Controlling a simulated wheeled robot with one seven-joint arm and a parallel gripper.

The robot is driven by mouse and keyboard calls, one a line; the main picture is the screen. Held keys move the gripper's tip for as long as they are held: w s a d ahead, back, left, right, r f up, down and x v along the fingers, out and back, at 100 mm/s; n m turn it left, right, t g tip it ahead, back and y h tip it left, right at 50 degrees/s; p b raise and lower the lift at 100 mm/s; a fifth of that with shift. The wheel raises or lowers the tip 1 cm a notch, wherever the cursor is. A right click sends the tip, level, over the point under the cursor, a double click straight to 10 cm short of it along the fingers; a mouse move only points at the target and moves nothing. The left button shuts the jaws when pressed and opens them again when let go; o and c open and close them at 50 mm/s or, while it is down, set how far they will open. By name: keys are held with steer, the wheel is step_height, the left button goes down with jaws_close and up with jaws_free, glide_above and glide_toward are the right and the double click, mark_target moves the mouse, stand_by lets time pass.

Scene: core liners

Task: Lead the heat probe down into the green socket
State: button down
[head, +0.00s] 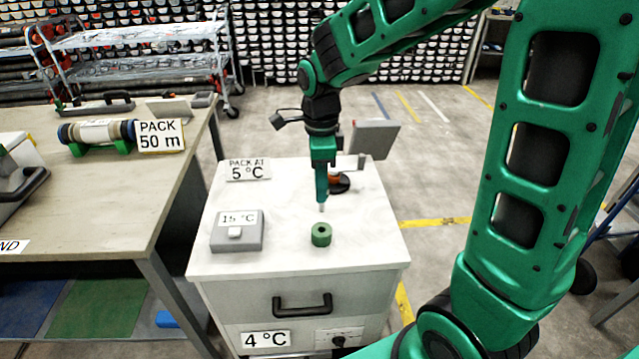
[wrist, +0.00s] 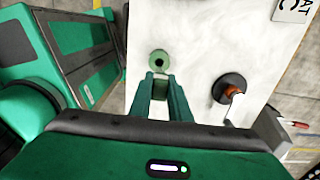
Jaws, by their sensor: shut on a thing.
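The green socket (head: 321,240) is a short round block with a dark hole in its top, standing on the white cabinet top. It also shows in the wrist view (wrist: 151,60), just beyond my fingertips. My gripper (head: 321,198) points down above the cabinet, a little higher than the socket, and is shut on the heat probe (head: 321,208). Only the probe's pale lower tip shows clearly below the fingers; the fingers hide the rest. The tip is apart from the socket, with a gap between them. In the wrist view my gripper (wrist: 160,80) has its fingers close together.
A grey box reading 15 °C (head: 237,242) stands left of the socket. A black round base with an orange part (head: 337,181) is behind it, with a grey panel (head: 373,138) near the back edge. A "PACK AT 5 °C" sign (head: 248,169) is at the back left.

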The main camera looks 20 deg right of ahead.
steer(key=shift+f, duration=4.05)
steer(key=shift+f, duration=0.15)
steer(key=c, duration=1.6)
jaws_free()
steer(key=shift+o, duration=0.2)
step_height(320, 180, up, 11)
steer(key=shift+f, duration=0.15)
